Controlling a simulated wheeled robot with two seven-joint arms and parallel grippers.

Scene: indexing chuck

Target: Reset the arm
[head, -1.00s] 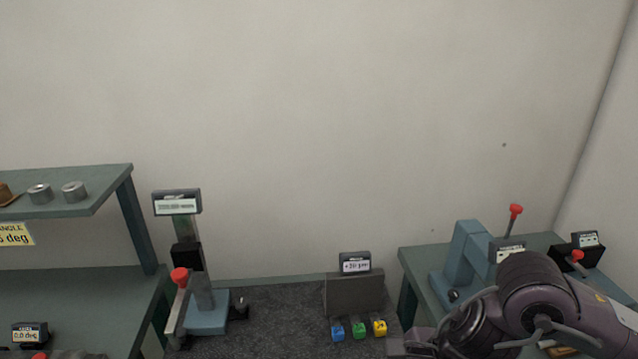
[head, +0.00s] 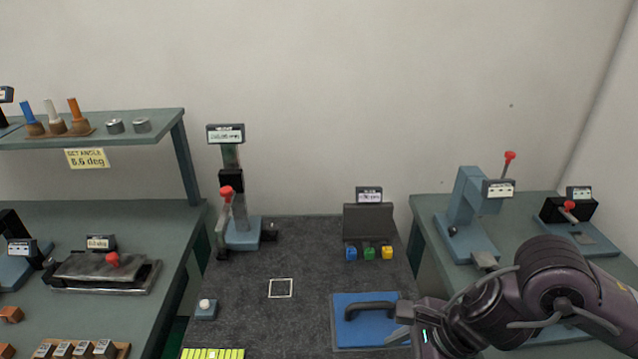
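My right arm comes in from the lower right. Its gripper (head: 404,322) is beside the right end of a dark curved handle (head: 368,307) on a blue plate (head: 350,335). I cannot tell whether the fingers touch the handle or are open or shut. My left gripper is out of view. No chuck can be clearly picked out.
A height gauge (head: 240,232) with a red knob stands at the mat's back left. A small display stand (head: 368,222) has blue, green and yellow buttons before it. A blue press (head: 468,220) stands on the right bench. The middle of the dark mat (head: 300,255) is mostly clear.

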